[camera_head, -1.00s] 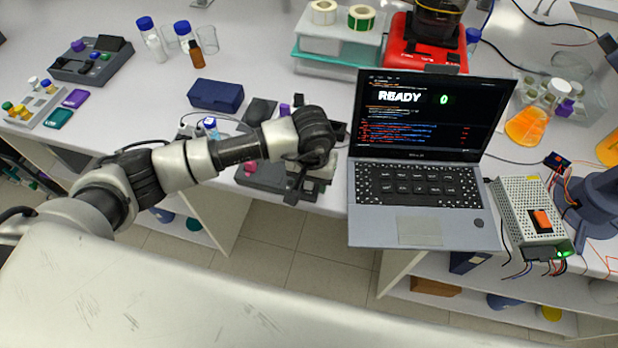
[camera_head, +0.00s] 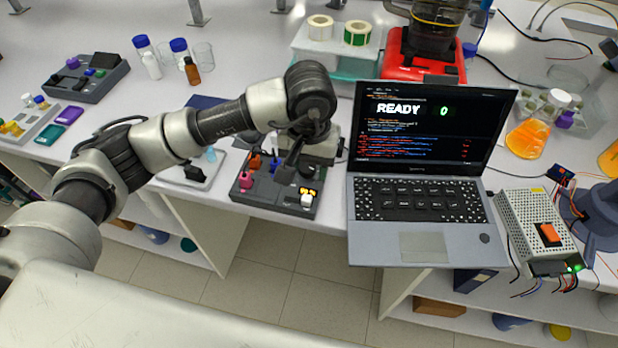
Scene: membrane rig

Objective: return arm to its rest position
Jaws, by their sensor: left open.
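My left arm comes in from the left and reaches over the bench. Its gripper (camera_head: 284,162) points down above a dark grey device (camera_head: 262,194) with small coloured knobs and a yellow-lit display. The gripper is open, with no object visible between its fingers. It hides the back part of the device, and I cannot tell how far above it the fingertips are. My right gripper is not in view.
An open laptop (camera_head: 419,205) showing READY stands close to the right of the gripper. A grey power supply (camera_head: 538,226) lies beyond it. Behind are label rolls (camera_head: 357,33) and a red machine (camera_head: 425,60). A blue case (camera_head: 204,102) is partly behind my arm.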

